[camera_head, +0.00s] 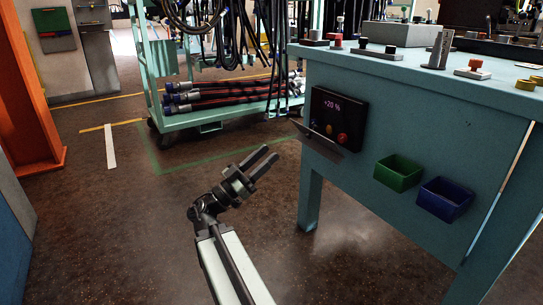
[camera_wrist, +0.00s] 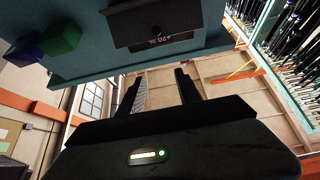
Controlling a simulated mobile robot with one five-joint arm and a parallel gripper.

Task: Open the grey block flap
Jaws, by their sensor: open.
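A dark control panel (camera_head: 338,117) with a "+20 %" display and coloured buttons is on the side of the teal bench. A grey flap (camera_head: 318,139) slants outward from its lower edge, with the buttons showing above it. In the wrist view, which looks upside down, the flap (camera_wrist: 155,20) covers part of the panel, and the display (camera_wrist: 172,40) shows past its edge. A small dark knob is on the flap. My gripper (camera_head: 270,155) is open and empty, to the left of the flap and apart from it. Its two fingers (camera_wrist: 157,82) point toward the bench side in the wrist view.
A green bin (camera_head: 398,174) and a blue bin (camera_head: 444,200) hang on the bench side, right of the panel. Blocks with knobs stand on the bench top (camera_head: 410,70). A teal hose cart (camera_head: 225,115) stands behind. The floor around my arm is clear.

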